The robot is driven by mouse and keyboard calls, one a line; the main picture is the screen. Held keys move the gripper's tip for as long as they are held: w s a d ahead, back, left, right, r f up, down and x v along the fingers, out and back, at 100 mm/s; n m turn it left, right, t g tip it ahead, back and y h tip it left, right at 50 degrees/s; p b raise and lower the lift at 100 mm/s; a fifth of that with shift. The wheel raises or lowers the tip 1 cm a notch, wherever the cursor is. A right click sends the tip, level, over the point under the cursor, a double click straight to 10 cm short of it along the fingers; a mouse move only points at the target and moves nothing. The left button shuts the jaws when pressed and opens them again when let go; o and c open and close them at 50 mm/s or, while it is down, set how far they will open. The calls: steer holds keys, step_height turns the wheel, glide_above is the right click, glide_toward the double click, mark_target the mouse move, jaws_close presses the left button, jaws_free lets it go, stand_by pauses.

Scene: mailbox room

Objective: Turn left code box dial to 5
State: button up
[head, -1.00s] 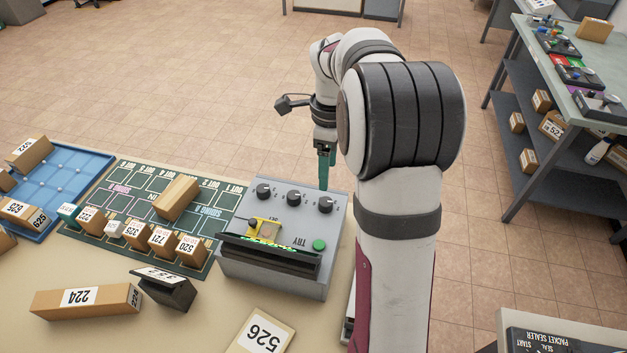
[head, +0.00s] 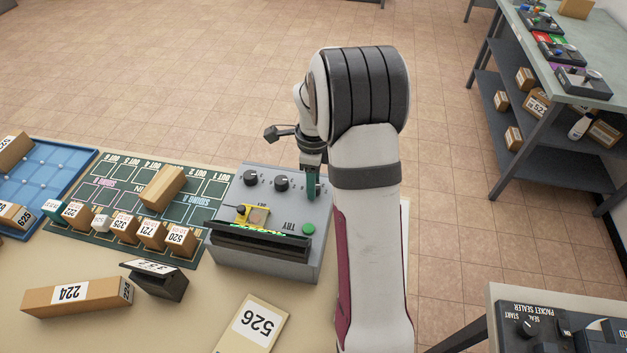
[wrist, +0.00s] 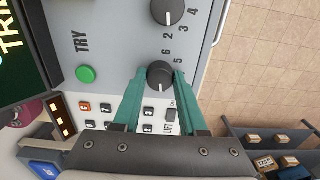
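The grey code box (head: 265,255) stands on the table, with a green TRY button (head: 308,229) and a yellow patch on top. Two of its black dials show in the head view, the outer one (head: 250,178) and the middle one (head: 281,183). The third dial, at the picture's right end, is hidden behind my gripper (head: 312,196). In the wrist view this dial (wrist: 160,75) sits between the teal fingertips of my gripper (wrist: 161,72), which stand apart on either side. I cannot tell whether they touch it. A white pointer line marks the dial; the number it points at is unclear.
The middle dial (wrist: 167,11) is close beside my gripper in the wrist view. A green sorting board (head: 105,195) with several small boxes lies left of the code box. Parcel 526 (head: 250,324) and a long 224 box (head: 75,295) lie in front.

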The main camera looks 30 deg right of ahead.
jaws_close()
steer(key=shift+n, duration=0.3)
steer(key=n, duration=0.4)
steer(key=shift+n, duration=0.4)
steer(key=n, duration=1.1)
steer(key=shift+n, duration=0.4)
steer(key=n, duration=0.6)
steer(key=shift+n, duration=0.4)
